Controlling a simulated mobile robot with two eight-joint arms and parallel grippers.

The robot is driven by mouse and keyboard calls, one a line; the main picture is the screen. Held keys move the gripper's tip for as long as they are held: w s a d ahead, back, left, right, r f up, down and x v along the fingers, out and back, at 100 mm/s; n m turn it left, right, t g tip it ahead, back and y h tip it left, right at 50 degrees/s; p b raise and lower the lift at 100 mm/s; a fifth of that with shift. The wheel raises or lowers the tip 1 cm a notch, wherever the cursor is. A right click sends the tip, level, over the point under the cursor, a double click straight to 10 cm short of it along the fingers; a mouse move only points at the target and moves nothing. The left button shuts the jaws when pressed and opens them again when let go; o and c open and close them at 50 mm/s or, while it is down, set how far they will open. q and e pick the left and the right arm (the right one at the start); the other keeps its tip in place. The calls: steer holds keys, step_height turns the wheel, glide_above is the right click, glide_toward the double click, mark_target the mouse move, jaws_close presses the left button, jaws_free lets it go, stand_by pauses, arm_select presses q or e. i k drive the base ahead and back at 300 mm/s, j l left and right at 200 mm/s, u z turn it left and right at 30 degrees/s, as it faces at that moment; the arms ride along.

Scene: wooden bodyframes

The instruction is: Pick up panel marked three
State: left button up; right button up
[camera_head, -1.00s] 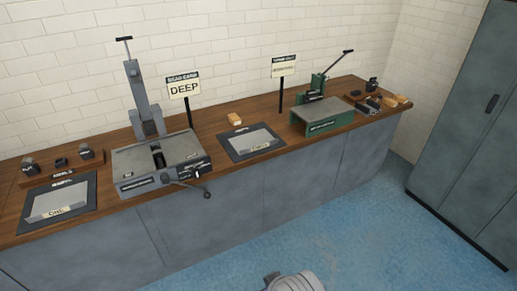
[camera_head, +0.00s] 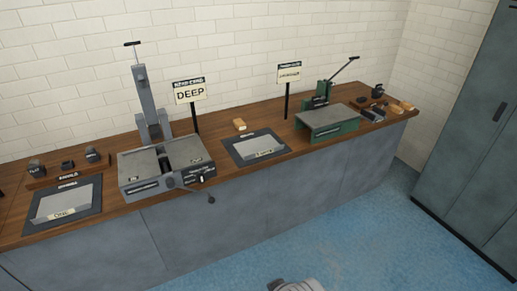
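Two flat light-grey panels lie on dark mats on the wooden bench. The left panel (camera_head: 60,207) has a small cream label at its front edge that seems to read "ONE". The middle panel (camera_head: 256,147) also has a cream label at its front edge, too small to read. I cannot make out a panel marked three. Neither gripper is in view; only a grey piece of my own body shows at the bottom edge.
A grey lever press (camera_head: 165,165) stands between the mats, beside a "DEEP" sign (camera_head: 190,92). A green press (camera_head: 328,120) stands to the right, near another sign (camera_head: 289,74). Small tools (camera_head: 375,104) lie at the right end. Blue floor (camera_head: 330,225) before the bench is clear.

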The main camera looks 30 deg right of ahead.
mark_target(253, 148)
steer(key=i+l+u, duration=0.15)
steer(key=l, duration=0.3)
steer(key=i+l+u, duration=0.2)
steer(key=l, duration=0.25)
steer(key=i+l+u, duration=0.15)
steer(key=l, duration=0.35)
steer(key=i+l+u, duration=0.2)
steer(key=l, duration=0.3)
steer(key=l+u, duration=0.15)
steer(key=l, duration=0.35)
steer(key=i+l+u, duration=0.2)
steer(key=l, duration=0.35)
steer(key=k, duration=0.05)
